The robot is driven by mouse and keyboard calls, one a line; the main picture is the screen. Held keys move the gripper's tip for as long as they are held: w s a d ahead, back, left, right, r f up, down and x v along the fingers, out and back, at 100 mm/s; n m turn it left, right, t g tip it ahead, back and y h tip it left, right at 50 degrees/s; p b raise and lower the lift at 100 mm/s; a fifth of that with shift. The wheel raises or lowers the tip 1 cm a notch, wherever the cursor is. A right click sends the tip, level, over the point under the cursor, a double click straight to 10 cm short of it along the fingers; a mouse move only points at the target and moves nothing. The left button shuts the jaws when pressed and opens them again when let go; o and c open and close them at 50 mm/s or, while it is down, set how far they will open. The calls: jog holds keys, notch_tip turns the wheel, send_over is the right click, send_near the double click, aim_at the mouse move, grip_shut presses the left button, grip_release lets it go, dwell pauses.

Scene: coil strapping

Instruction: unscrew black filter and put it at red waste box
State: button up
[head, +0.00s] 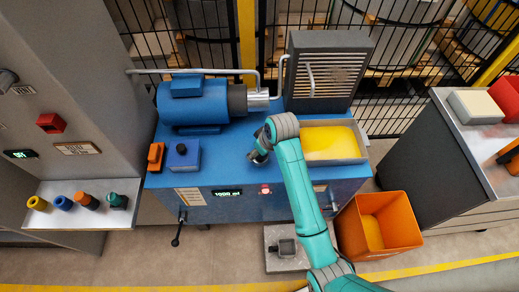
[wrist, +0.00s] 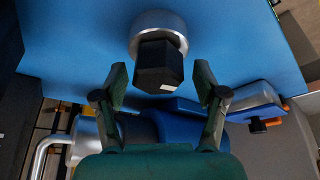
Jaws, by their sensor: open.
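The black filter (wrist: 158,65) is a faceted black piece seated in a silver ring (wrist: 150,22) on a blue surface in the wrist view. My gripper (wrist: 161,78) is open, with one finger on each side of the filter and a gap visible on both sides. I cannot tell how far along the filter the fingertips reach. In the head view my gripper (head: 259,157) is over the blue machine (head: 235,178), and the filter cannot be made out there.
A tray with yellow contents (head: 334,141) is on the machine, right of my gripper. A blue motor (head: 200,103) and a slatted grey unit (head: 327,70) stand behind. A shelf (head: 80,215) at left holds several coloured cylinders. A grey cabinet (head: 440,165) stands at right.

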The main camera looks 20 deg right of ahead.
jog(key=m+h, duration=0.1)
jog(key=m, duration=0.3)
jog(key=shift+h, duration=0.4)
jog(key=m+h, duration=0.1)
jog(key=m, duration=0.2)
jog(key=shift+d+m, duration=0.1)
jog(key=shift+m, duration=0.3)
grip_shut()
jog(key=n+y, duration=0.1)
jog(key=n, duration=0.4)
jog(key=shift+y, duration=0.4)
jog(key=shift+a+n+y, duration=0.2)
jog(key=shift+n+y, duration=0.3)
jog(key=shift+n, duration=1)
